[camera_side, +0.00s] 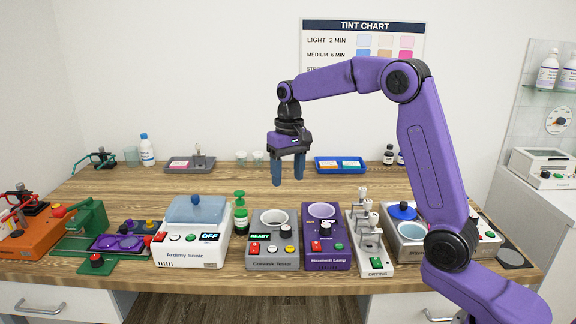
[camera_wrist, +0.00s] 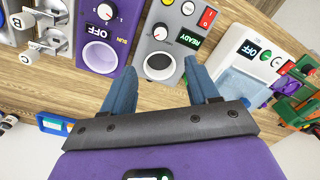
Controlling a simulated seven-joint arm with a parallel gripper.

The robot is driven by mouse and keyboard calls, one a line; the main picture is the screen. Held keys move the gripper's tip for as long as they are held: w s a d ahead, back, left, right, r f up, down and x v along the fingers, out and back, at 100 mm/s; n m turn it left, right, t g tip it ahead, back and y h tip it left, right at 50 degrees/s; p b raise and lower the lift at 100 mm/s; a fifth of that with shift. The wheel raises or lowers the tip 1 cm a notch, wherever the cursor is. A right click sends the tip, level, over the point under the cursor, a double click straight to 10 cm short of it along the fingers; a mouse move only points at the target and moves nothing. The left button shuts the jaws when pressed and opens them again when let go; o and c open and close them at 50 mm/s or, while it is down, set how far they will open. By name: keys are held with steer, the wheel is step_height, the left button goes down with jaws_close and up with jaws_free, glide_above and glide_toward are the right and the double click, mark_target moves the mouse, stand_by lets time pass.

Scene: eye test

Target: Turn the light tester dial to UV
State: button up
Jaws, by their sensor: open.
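The light tester appears to be the grey box (camera_side: 272,258) at the front middle of the bench. Its small label seems to end in "Tester". It has a round well, a lit READY display, a red switch and a dial (camera_side: 270,250). In the wrist view the tester (camera_wrist: 176,12) shows its dial (camera_wrist: 160,32) as a pale round knob with a small red mark; its setting is too small to read. My gripper (camera_side: 288,181) is open and empty, pointing down, high above the bench and behind the tester. In the wrist view its fingertips (camera_wrist: 163,70) frame the well, apart from the tester.
A purple lamp box (camera_side: 326,262) stands close on the tester's right, and a green pump bottle (camera_side: 240,215) on its left. A white sonic cleaner (camera_side: 190,245) stands further left, a white stand with knobs (camera_side: 370,250) further right. The bench behind the devices is mostly clear.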

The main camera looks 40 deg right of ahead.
steer(key=shift+r, duration=0.95)
